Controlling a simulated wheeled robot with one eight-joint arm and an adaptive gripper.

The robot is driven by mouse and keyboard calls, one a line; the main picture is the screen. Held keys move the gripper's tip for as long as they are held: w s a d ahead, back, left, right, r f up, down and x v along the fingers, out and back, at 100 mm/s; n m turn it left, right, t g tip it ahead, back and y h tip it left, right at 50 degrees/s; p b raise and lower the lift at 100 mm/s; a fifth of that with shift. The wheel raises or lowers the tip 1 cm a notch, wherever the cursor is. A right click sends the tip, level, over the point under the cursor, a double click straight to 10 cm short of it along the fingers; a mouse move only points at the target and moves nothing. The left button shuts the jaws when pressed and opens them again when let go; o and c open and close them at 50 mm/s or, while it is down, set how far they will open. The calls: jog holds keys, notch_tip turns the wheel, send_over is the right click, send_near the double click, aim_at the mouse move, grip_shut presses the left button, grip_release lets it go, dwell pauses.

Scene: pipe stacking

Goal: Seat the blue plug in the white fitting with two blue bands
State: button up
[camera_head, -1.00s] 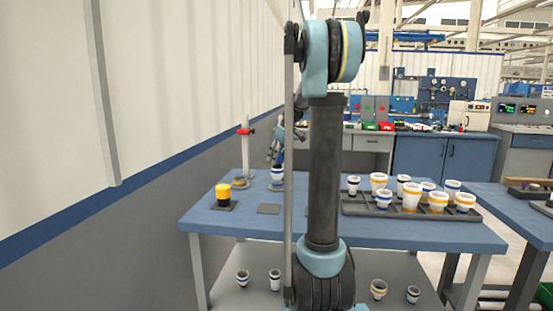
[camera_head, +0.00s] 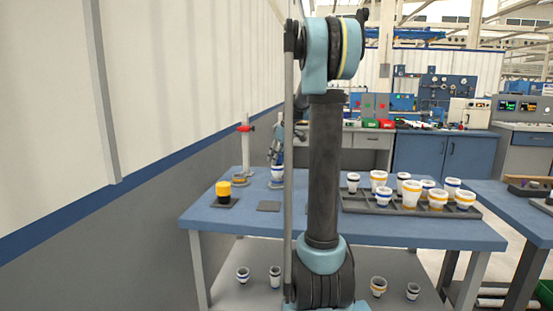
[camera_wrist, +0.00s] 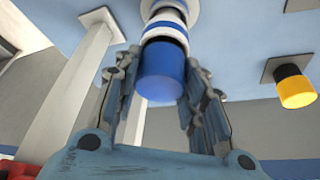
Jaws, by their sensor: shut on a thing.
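My gripper (camera_wrist: 160,100) is shut on the blue plug (camera_wrist: 160,75), with a finger on each side of it. The white fitting with two blue bands (camera_wrist: 166,29) is in line with the plug and directly beyond it in the wrist view. The plug's far end appears to meet the fitting's mouth; how deep it sits I cannot tell. In the head view the fitting (camera_head: 277,172) stands upright at the back left of the table, with my gripper (camera_head: 277,153) just above it. The plug is not clear there.
A post with a red clamp (camera_head: 245,157) stands close left of the fitting. A yellow-topped piece (camera_head: 223,188) stands on a dark plate nearer the front. An empty dark plate (camera_head: 269,206) lies beside it. A dark tray (camera_head: 374,211) with several banded fittings fills the right side.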

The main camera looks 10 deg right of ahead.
jog(key=shift+f, duration=0.1)
jog(key=o, duration=1.1)
jog(key=shift+o, duration=0.2)
jog(key=v, duration=1.2)
jog(key=shift+f, duration=0.1)
